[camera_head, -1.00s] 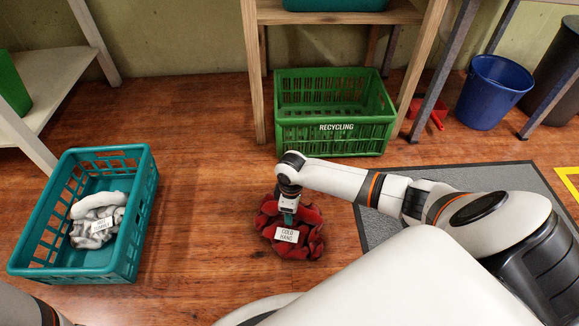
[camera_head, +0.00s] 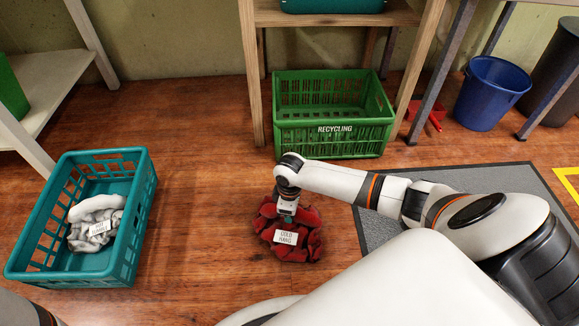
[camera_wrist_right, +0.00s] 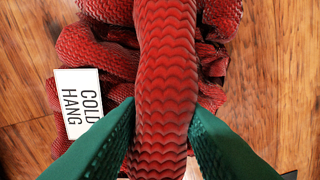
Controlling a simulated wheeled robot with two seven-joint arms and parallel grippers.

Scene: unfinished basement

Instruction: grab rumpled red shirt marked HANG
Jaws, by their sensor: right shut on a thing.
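The rumpled red shirt (camera_head: 312,242) lies in a heap on the wooden floor, with a white label (camera_head: 286,237) reading "COLD HANG" on it. My right gripper (camera_head: 288,213) points down into the top of the heap. In the right wrist view, its green fingers (camera_wrist_right: 160,118) are shut on a thick fold of the red shirt (camera_wrist_right: 165,60), one on each side. The label (camera_wrist_right: 80,102) shows to the left of that fold. My left gripper is out of view.
A teal basket (camera_head: 135,235) with pale crumpled cloth (camera_head: 97,218) stands at left. A green crate (camera_head: 335,140) marked RECYCLING is behind the shirt, under a wooden shelf. A grey mat (camera_head: 480,178) and a blue bucket (camera_head: 490,92) are at right. Bare floor separates shirt and basket.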

